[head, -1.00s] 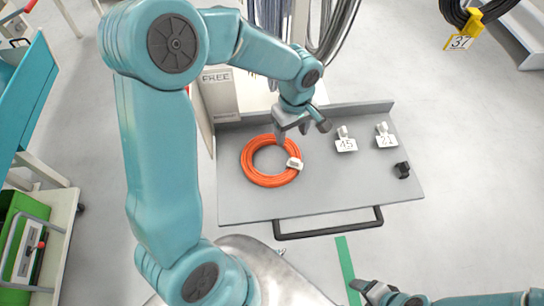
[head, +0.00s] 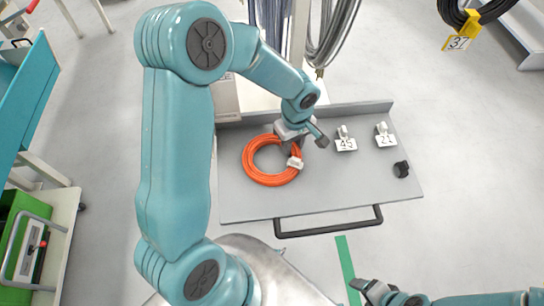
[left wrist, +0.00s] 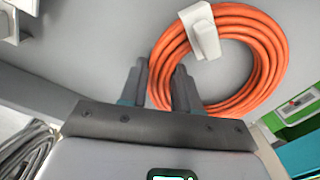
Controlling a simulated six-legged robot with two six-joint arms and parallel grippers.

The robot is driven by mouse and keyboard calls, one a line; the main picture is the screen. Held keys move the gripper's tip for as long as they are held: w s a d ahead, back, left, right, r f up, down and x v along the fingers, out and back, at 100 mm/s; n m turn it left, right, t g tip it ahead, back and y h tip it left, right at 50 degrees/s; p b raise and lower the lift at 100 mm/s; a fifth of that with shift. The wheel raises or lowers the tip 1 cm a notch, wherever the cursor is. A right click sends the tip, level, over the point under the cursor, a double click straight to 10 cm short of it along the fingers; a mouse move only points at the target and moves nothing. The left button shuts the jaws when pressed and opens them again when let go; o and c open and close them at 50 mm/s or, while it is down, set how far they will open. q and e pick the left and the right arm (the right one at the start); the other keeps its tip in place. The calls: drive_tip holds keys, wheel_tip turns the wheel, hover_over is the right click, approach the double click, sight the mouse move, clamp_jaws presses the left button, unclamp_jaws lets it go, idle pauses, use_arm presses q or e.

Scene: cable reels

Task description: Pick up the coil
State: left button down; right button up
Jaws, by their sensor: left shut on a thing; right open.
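The orange coil (head: 251,172) lies flat on the grey tray (head: 345,185), with a white tag (head: 294,162) on its right side. My left gripper (head: 291,136) is down at the coil's upper right edge. In the left wrist view, the gripper (left wrist: 161,78) has one finger inside the ring of the coil (left wrist: 270,48) and one outside, shut on its strands. The white tag (left wrist: 203,36) is just beyond the fingers. My right gripper (head: 372,291) is open and empty at the bottom, in front of the tray.
White tags marked 45 (head: 346,145) and 21 (head: 386,140) stand on the tray's right side, with a small black object (head: 401,169) near its right edge. A black handle (head: 330,229) runs along the front. Grey cables (head: 330,40) hang behind.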

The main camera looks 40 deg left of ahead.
use_arm(q)
drive_tip(key=shift+w+r, duration=0.1)
drive_tip(key=shift+r, duration=0.05)
drive_tip(key=shift+r, duration=0.3)
wheel_tip(320, 180, up, 19)
drive_tip(key=shift+r+p, duration=0.15)
drive_tip(key=shift+p, duration=0.15)
idle(1.0)
